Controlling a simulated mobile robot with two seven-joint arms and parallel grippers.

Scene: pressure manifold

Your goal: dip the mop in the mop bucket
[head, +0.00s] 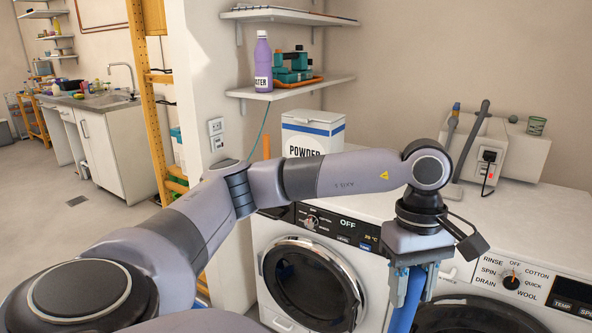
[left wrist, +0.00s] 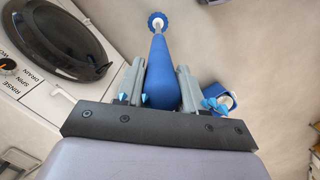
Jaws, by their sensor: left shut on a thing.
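My left gripper (head: 408,278) is shut on a blue handle (head: 406,300), in front of the washing machines in the head view. In the left wrist view the handle (left wrist: 161,85) runs between the two fingers (left wrist: 160,90) and narrows away from the camera. At its far end is a small round blue-and-white piece (left wrist: 157,22); I cannot tell for sure that it is the mop head. A small blue-and-white object (left wrist: 227,101) shows beside the right finger, partly hidden; I cannot tell whether it is the mop bucket. No bucket is recognisable in the head view. My right gripper is not in view.
Two white front-loading washing machines stand close by, one in the middle (head: 270,262) and one at the right (head: 470,272). A powder box (head: 312,128) stands behind. Shelves hang on the wall (head: 290,88). Open floor (head: 70,235) lies at the left.

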